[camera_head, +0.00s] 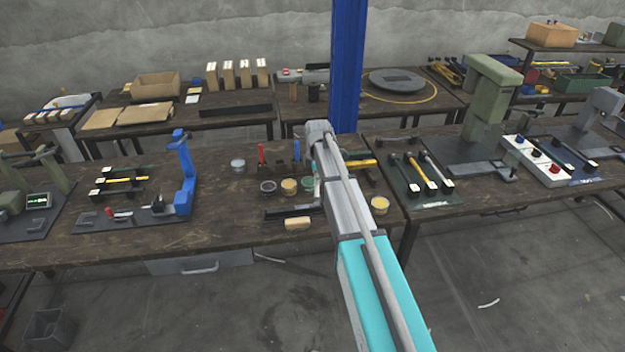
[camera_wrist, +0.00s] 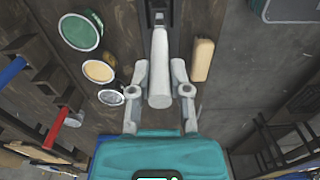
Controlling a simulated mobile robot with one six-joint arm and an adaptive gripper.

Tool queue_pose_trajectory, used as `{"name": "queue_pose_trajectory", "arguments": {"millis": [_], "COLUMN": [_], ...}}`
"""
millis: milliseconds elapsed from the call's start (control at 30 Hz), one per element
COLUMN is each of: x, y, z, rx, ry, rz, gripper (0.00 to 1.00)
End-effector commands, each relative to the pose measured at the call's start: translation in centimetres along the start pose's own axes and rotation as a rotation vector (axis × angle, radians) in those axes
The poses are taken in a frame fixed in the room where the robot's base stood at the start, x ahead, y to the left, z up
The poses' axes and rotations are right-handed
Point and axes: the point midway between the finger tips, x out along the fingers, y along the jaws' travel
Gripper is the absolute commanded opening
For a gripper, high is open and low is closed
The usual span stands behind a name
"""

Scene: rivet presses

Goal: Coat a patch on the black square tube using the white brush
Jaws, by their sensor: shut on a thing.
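In the wrist view, my gripper (camera_wrist: 159,72) is shut on the white brush (camera_wrist: 159,75), with one finger on each side of its pale handle. The brush's far end points toward the top of the picture; its bristles are hard to make out. A dark bar, apparently the black square tube (camera_wrist: 174,22), runs behind the brush there. I cannot tell whether brush and tube touch. In the head view, the black tube (camera_head: 287,212) lies near the bench's front edge, left of my arm. My arm mostly hides the gripper and brush there.
A tan block (camera_head: 298,223) lies in front of the tube. A red-handled tool (camera_head: 261,154) stands behind.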

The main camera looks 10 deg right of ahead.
Motion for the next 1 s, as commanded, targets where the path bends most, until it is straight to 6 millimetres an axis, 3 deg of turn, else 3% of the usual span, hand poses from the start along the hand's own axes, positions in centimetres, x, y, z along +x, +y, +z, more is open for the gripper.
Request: {"name": "queue_pose_trajectory", "arguments": {"millis": [733,1000], "x": [-0.2,-0.1], "y": [0.0,0.0], "z": [0.0,-1.2], "rx": [0.000,-0.001], "ry": [-0.001,-0.001], "rz": [0.000,0.000], "gripper": [0.00,0.00]}}
